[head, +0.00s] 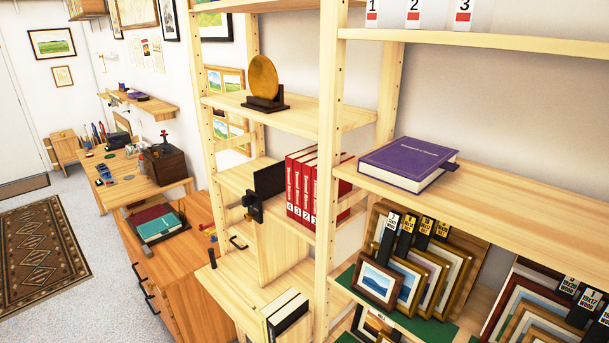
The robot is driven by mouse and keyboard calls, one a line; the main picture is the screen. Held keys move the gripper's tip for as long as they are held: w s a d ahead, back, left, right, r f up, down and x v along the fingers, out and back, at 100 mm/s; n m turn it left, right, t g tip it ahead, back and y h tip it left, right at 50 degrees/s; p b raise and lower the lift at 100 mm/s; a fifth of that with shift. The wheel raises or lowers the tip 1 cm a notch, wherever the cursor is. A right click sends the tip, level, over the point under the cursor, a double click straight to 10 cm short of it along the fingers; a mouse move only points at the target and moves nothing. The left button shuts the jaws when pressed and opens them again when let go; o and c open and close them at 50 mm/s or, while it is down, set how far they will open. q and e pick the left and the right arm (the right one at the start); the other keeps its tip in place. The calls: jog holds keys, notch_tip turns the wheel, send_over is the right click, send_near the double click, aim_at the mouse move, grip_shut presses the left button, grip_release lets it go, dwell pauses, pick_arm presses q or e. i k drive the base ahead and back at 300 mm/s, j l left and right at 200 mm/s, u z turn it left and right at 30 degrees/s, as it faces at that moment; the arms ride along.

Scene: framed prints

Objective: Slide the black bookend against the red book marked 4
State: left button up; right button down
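The black bookend (268,179) stands upright on the middle shelf of the left bay, to the left of a row of red books. The red book marked 4 (290,189) is the leftmost of the row, its spine facing out. The bookend's far edge looks close to this book in the picture, but I cannot tell whether they touch. A small dark fitting (252,207) sits at the shelf's front edge below the bookend; I cannot tell what it is. Neither of my grippers is in view.
More red books (309,190) stand right of book 4, partly behind a wooden upright (328,150). A round wooden disc (263,77) on a dark stand is on the shelf above. White books (284,312) lean below. A purple book (408,162) lies at right.

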aim_at(269, 181)
jog(key=i+j+z, duration=0.45)
jog(key=j, duration=0.3)
jog(key=i+j+z, duration=0.2)
jog(key=j, duration=0.2)
jog(key=i+j+z, duration=0.2)
jog(key=j, duration=0.25)
jog(key=i+j+z, duration=0.2)
jog(key=j, duration=0.25)
jog(key=j+z, duration=0.25)
jog(key=j, duration=0.2)
jog(key=j+z, duration=0.2)
jog(key=j, duration=0.3)
